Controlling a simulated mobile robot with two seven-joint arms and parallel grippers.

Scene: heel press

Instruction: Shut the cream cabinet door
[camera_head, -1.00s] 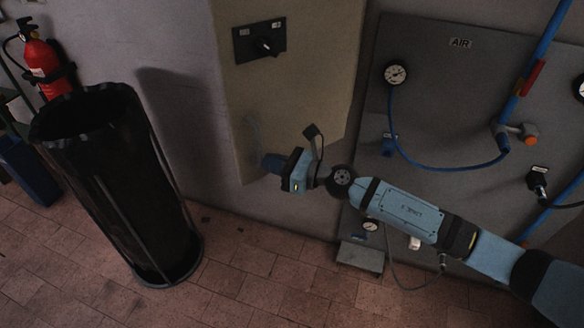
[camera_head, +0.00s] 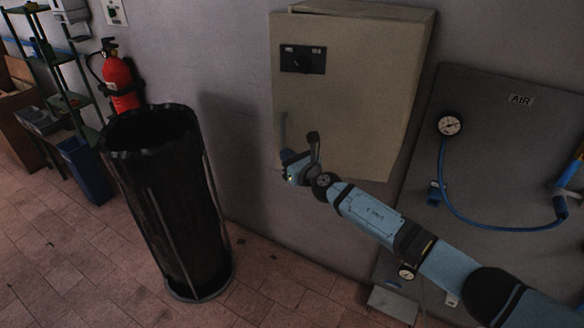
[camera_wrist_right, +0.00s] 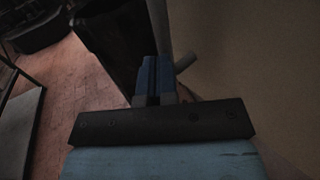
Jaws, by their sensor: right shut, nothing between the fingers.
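The cream cabinet (camera_head: 400,110) hangs on the grey wall in the head view. Its door (camera_head: 345,125) faces me, with a black latch plate (camera_head: 303,59) at the upper left and a grey bar handle (camera_head: 284,131) low on the left edge. The door looks nearly flush with the body; I cannot tell whether a gap remains. My right gripper (camera_head: 286,157) is at the door's lower left, just below the handle. In the right wrist view its blue fingers (camera_wrist_right: 155,80) are together and empty, close to the handle bar (camera_wrist_right: 164,30). Contact is unclear. My left gripper is not in view.
A tall black bin (camera_head: 170,205) stands on the tiled floor left of the cabinet. A red fire extinguisher (camera_head: 120,80) hangs behind it. A grey air panel (camera_head: 480,160) with a gauge and blue hose is on the right. The floor between bin and panel is mostly clear.

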